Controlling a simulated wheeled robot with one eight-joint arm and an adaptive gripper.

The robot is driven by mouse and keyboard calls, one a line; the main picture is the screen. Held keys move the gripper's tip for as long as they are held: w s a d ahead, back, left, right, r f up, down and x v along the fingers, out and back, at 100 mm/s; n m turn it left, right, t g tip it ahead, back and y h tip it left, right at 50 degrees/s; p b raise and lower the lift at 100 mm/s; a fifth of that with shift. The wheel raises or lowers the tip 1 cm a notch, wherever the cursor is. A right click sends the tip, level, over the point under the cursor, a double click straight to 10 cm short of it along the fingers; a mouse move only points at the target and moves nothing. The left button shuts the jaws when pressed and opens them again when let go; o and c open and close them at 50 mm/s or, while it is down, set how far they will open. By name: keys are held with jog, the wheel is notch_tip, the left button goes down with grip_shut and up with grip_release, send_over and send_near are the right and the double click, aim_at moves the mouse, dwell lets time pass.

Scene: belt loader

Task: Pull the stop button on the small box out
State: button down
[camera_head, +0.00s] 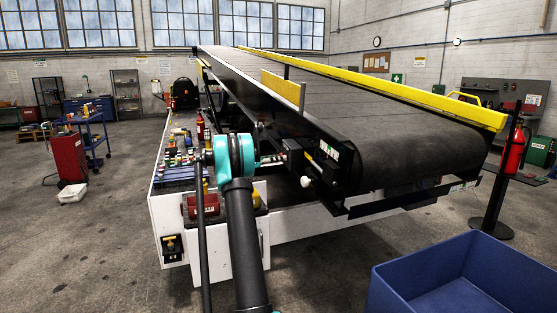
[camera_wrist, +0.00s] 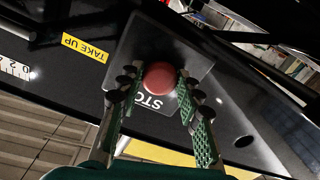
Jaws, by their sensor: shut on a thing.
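The red stop button (camera_wrist: 160,77) shows in the wrist view, a round knob on a dark grey plate with the letters STO (camera_wrist: 154,101) partly showing. The plate is on a small dark box, which also shows in the head view (camera_head: 297,158) on the near side of the belt loader. My gripper (camera_wrist: 157,82) has one green-padded finger on each side of the button and is shut on it. In the head view the fingertips are small and the button cannot be made out. Whether the button is in or out cannot be told.
A yellow TAKE UP label (camera_wrist: 85,47) is beside the plate. In the head view, the loader's black belt (camera_head: 400,130) with yellow rails rises behind the box. A blue bin (camera_head: 450,275) stands at the front right. Open floor lies to the left.

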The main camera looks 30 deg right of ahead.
jog(key=shift+w+a, duration=0.25)
jog(key=shift+a, duration=0.55)
jog(key=c, duration=1)
grip_release()
jog(key=shift+a, duration=0.1)
jog(key=a, duration=0.4)
jog(key=w+a, duration=0.1)
jog(key=a, duration=0.2)
jog(key=w+a, duration=0.1)
jog(key=a, duration=0.3)
jog(key=shift+w+a, duration=0.15)
jog(key=shift+a, duration=0.2)
jog(key=s+a+f+n+t+y, duration=0.2)
jog(key=s+a+f+n+y, duration=0.4)
jog(key=s+a, duration=0.6)
jog(key=s+a+f+n+t+y, duration=0.3)
jog(key=s+a+f+n+y, duration=0.2)
jog(key=s+a+f, duration=0.5)
jog(key=s+a+f+n+t+y, duration=0.2)
jog(key=s+a+f+n+y, duration=0.4)
jog(key=s+a, duration=0.8)
jog(key=shift+s+a+f+n+t+y, duration=0.1)
jog(key=shift+s+f+n, duration=0.2)
jog(key=shift+s, duration=0.9)
jog(key=shift+s+a+f+n+t+y, duration=0.15)
jog(key=shift+s+f, duration=0.2)
jog(key=shift+s, duration=0.8)
jog(key=shift+s+f+n+t+y, duration=0.1)
jog(key=shift+s+f+n, duration=0.2)
jog(key=shift+s, duration=0.9)
